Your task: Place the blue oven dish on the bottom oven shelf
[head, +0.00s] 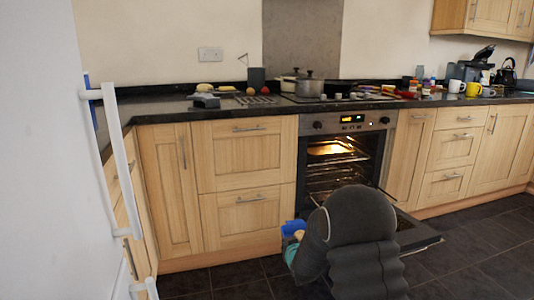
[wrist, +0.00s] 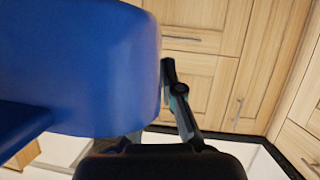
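The blue oven dish (wrist: 85,65) fills the left of the wrist view, very close to the camera. My gripper (wrist: 176,95) has one dark finger against the dish's right edge; the other finger is hidden. The dish appears held between the fingers. In the head view, only a small blue part of the dish (head: 293,228) shows left of my dark arm, in front of the cabinets and left of the open oven. The oven (head: 309,160) is lit inside, with wire racks at several heights. My arm hides the lower right of the opening, and the bottom shelf is partly covered.
The oven door (head: 418,238) is folded down over the dark floor (head: 465,262). Wooden cabinets (head: 246,160) flank the oven. A pot (head: 309,86) stands on the hob above it. A white door with a handle (head: 108,150) is at the left.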

